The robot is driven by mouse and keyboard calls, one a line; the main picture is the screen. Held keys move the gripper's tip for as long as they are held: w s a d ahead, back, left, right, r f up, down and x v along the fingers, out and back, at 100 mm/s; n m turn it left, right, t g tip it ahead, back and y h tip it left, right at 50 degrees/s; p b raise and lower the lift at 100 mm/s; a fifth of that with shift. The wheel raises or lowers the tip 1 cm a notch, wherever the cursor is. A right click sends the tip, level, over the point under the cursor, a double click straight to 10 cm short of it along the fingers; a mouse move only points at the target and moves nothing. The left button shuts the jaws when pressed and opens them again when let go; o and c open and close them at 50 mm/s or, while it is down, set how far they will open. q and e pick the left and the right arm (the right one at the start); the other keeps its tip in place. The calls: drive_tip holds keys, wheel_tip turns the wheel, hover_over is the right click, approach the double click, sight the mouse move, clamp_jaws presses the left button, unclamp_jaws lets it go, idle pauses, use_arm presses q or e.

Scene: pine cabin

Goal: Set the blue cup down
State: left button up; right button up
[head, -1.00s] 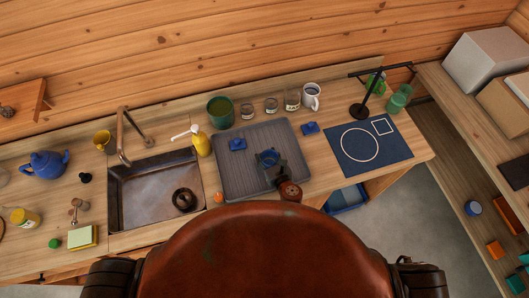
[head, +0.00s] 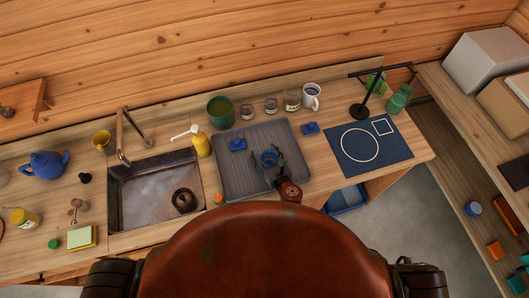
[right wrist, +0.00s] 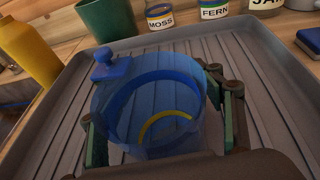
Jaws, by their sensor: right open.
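The blue cup (head: 268,160) stands on the grey ribbed drying tray (head: 225,184), right of the sink. It looks upright. In the right wrist view the cup (right wrist: 150,100) fills the middle, with a yellow arc showing inside it. My right gripper (head: 273,166) is open, one finger on each side of the cup. In the right wrist view the gripper (right wrist: 165,128) shows a gap beside the cup on the right. Contact on the left side is hard to tell. The cup's base is partly hidden. My left gripper is not in view.
A yellow bottle (head: 201,145), a green pot (head: 220,111), jars (head: 271,106) and a white mug (head: 311,97) line the back. The tray's right part is bare.

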drive_tip(key=p+v, duration=0.1)
drive_tip(key=v, duration=1.1)
